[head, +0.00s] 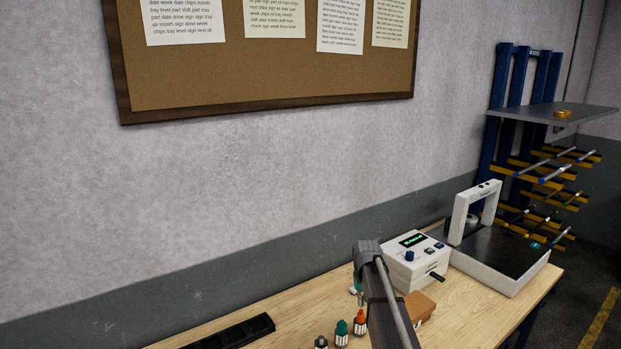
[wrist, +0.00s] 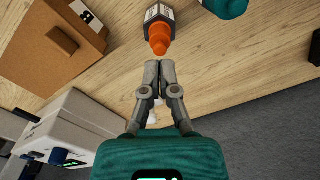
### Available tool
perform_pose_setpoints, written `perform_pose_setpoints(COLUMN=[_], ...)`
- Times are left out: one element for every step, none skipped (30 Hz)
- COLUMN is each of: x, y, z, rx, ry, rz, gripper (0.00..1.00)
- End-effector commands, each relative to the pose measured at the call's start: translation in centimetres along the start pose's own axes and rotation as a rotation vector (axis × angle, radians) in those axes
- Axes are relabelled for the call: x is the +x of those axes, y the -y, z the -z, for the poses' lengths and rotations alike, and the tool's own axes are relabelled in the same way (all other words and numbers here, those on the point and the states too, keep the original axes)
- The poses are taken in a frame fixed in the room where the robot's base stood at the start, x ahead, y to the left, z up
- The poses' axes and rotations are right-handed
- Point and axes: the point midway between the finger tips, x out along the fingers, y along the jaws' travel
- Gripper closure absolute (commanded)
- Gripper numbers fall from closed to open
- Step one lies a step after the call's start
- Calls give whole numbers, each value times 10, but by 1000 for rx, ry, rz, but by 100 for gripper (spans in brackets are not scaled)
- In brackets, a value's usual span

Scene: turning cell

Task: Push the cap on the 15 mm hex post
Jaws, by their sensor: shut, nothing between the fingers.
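A small pale thing (wrist: 152,117) shows partly behind the fingers, too hidden to name.
A white control box (head: 415,265) and a white-framed unit (head: 500,275) stand behind. A black tray (head: 236,332) lies left; bare wood separates it from the bottles.

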Motion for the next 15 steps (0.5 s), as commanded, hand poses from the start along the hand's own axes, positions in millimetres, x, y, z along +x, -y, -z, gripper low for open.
perform_pose_setpoints(x=[-6,-8,-10,-12,-14,-16,-17,-19,-21,-23,-25,-27,-29,-30,-32], y=[0,0,0,0,0,0,0,0,0,0,0,0,0,0,0], z=[0,0,0,0,0,0,0,0,0,0,0,0,0,0,0], rx=[0,0,0,0,0,0,0,0,0,0,0,0,0,0,0], ry=[0,0,0,0,0,0,0,0,0,0,0,0,0,0,0], rz=[0,0,0,0,0,0,0,0,0,0,0,0,0,0,0], gripper=[100,100,100,100,100,100,100,100,100,100,100,100,100,100,100])
